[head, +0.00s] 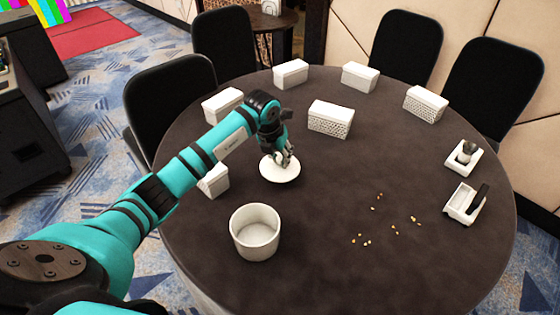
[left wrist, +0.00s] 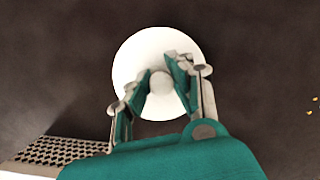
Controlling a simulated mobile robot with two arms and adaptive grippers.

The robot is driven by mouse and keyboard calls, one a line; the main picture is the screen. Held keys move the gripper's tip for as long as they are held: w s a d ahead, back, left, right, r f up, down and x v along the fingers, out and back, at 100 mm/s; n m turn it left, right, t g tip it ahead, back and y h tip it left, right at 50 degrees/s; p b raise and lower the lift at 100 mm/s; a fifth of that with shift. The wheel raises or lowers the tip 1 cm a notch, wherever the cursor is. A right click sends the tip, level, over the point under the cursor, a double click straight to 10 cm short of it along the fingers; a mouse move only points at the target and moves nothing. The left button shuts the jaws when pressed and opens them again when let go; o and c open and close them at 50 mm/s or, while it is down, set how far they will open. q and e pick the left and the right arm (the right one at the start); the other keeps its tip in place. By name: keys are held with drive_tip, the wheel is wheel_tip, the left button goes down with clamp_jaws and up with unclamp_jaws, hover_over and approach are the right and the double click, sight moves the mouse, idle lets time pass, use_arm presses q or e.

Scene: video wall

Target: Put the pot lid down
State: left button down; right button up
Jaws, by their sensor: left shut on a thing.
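The pot lid (head: 280,174) is a round white disc with a small knob. My left gripper (head: 283,160) is shut on the lid's knob. In the left wrist view the lid (left wrist: 130,66) shows below my left gripper (left wrist: 161,82), with the knob between the fingers. The lid is at or just above the tabletop; I cannot tell if it touches. The white pot (head: 255,236) stands open and empty-looking on the table, nearer than the lid. My right gripper is not in view.
The round dark table (head: 330,215) holds several white boxes, one (head: 330,118) just behind the lid. Small crumbs (head: 393,229) lie right of centre. Two white holders, one (head: 465,203) with a black-handled item, stand at the right. Black chairs (head: 170,100) surround the table.

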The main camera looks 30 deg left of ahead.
sight(272, 170)
use_arm(q)
drive_tip(key=shift+f, duration=1)
drive_tip(key=c, duration=1.2)
unclamp_jaws()
drive_tip(key=shift+f, duration=0.1)
drive_tip(key=shift+r, duration=0.25)
drive_tip(key=v, duration=1.1)
drive_tip(key=shift+s+r, duration=0.1)
drive_tip(key=shift+r, duration=0.3)
